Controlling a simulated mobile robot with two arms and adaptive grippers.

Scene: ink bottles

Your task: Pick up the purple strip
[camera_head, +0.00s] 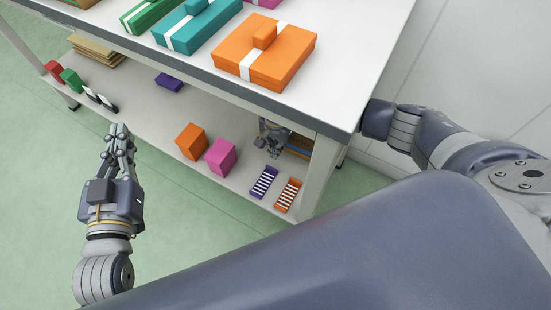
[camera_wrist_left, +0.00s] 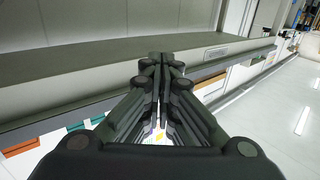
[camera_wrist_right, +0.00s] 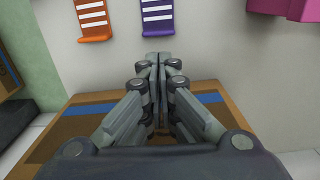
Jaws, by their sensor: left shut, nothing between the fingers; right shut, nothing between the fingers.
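The purple strip (camera_head: 263,183) has white bars and lies on the lower shelf near its front right end. It also shows at the top of the right wrist view (camera_wrist_right: 158,17), beyond my fingertips and apart from them. An orange strip (camera_head: 287,195) with white bars lies beside it, and shows left of it in the right wrist view (camera_wrist_right: 93,18). My right gripper (camera_head: 272,153) is over the lower shelf, behind the purple strip, shut and empty (camera_wrist_right: 157,58). My left gripper (camera_head: 120,130) is shut and empty in front of the shelf (camera_wrist_left: 160,57).
An orange box (camera_head: 191,141) and a pink box (camera_head: 221,157) stand left of the strips. A brown box with a blue band (camera_wrist_right: 90,110) lies below my right gripper. The tabletop (camera_head: 345,65) overhangs the shelf and carries wrapped boxes. A table leg (camera_head: 322,175) stands to the right.

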